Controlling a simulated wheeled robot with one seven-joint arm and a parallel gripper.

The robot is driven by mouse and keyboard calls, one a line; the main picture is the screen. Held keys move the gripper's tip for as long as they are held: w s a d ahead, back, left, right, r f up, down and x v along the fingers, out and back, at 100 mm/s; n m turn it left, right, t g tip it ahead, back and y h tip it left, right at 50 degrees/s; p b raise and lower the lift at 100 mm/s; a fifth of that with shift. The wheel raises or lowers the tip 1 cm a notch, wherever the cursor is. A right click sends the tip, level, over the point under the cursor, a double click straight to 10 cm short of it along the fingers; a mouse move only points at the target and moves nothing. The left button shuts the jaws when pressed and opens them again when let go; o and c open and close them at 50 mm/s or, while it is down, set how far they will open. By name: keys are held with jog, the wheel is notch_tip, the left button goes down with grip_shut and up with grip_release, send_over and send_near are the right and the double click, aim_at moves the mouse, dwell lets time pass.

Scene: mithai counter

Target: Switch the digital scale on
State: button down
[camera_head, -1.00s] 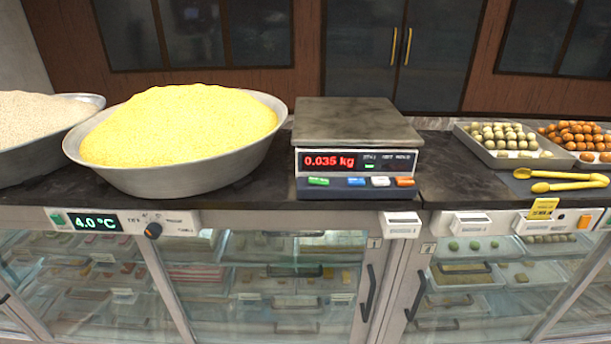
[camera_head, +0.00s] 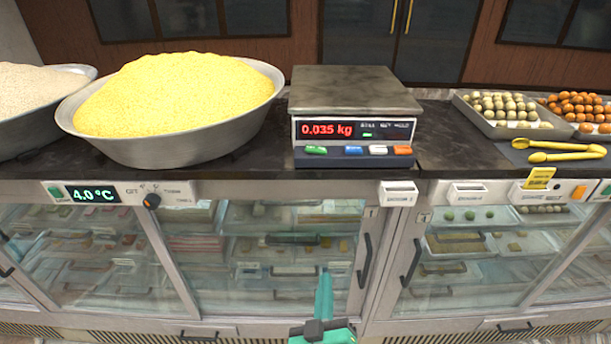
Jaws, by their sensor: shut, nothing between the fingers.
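The digital scale (camera_head: 352,92) stands on the dark counter, with a flat grey weighing plate on top. Its red display (camera_head: 327,130) is lit and reads 0.035 kg. Along its lower front are a green button (camera_head: 315,151), a blue button (camera_head: 354,151), a white button (camera_head: 378,150) and an orange button (camera_head: 402,151). A small green light shows right of the digits. My gripper (camera_head: 325,277) is shut and empty. It shows teal at the bottom of the head view, in front of the glass case and below the scale, apart from it.
A metal bowl of yellow grains (camera_head: 172,147) stands close left of the scale. A bowl of pale grains (camera_head: 40,132) is at far left. Trays of sweets (camera_head: 497,128) and yellow tongs (camera_head: 550,157) lie to the right. The glass-fronted case (camera_head: 265,222) has protruding handles.

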jog(key=w+r+m+g+h, duration=0.15)
jog(key=w+r, duration=0.35)
jog(key=r, duration=0.8)
jog(key=w+r+m+h, duration=0.1)
jog(key=w+r+m, duration=0.25)
jog(key=r, duration=1.05)
jog(key=s+a+r+y, duration=0.2)
jog(key=a+r+y, duration=0.2)
jog(key=r, duration=0.3)
jog(key=shift+a+r, duration=0.15)
jog(key=shift+r+g, duration=0.15)
jog(key=shift+g, duration=0.1)
